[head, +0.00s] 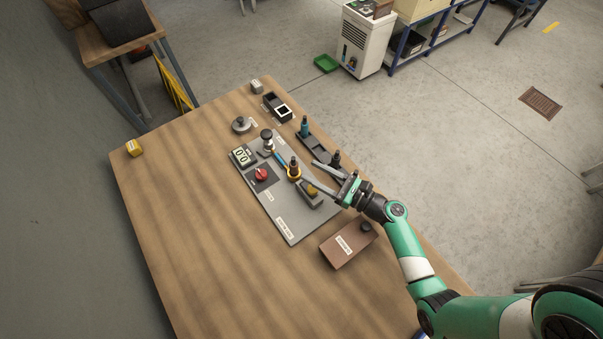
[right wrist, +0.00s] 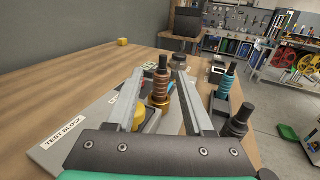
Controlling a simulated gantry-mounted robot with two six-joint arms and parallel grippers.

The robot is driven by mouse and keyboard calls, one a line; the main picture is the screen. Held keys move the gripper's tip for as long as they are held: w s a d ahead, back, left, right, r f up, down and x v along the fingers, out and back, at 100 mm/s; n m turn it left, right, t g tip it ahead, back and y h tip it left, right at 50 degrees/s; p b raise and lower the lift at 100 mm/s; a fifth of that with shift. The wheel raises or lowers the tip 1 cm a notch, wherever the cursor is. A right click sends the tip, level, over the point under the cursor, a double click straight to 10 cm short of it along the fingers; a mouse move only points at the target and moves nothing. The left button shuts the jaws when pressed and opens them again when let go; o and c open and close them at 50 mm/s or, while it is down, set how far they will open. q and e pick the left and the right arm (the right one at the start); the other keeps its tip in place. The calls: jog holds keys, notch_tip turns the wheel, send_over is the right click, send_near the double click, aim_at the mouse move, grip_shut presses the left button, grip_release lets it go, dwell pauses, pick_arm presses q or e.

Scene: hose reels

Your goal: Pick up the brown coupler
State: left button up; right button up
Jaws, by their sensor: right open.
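The brown coupler (head: 294,167) stands upright on the grey test block plate (head: 291,231), with a yellow-gold ring at its base. In the right wrist view the coupler (right wrist: 161,88) shows a ribbed brown body and a black top, framed between my fingers. My right gripper (head: 309,171) is open and empty. In the head view its fingertips point at the coupler and end just short of it, one to each side of its line. The right gripper's two fingers (right wrist: 160,73) also show in the right wrist view. My left gripper is in neither view.
A teal coupler (head: 304,128) and a black one (head: 335,159) stand in a dark tray right of the plate. A yellow-topped fitting (head: 312,190) sits close under my right fingers. A brown box (head: 348,246) lies nearby.

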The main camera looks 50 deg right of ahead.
aim_at(296, 161)
jog(key=shift+w+d, duration=0.1)
jog(key=shift+w, duration=1)
jog(key=w, duration=0.2)
jog(key=w+b, duration=0.1)
jog(key=w, duration=0.2)
jog(key=shift+w+a+f, duration=0.15)
jog(key=shift+w+a, duration=0.15)
jog(key=shift+c, duration=0.3)
grip_shut()
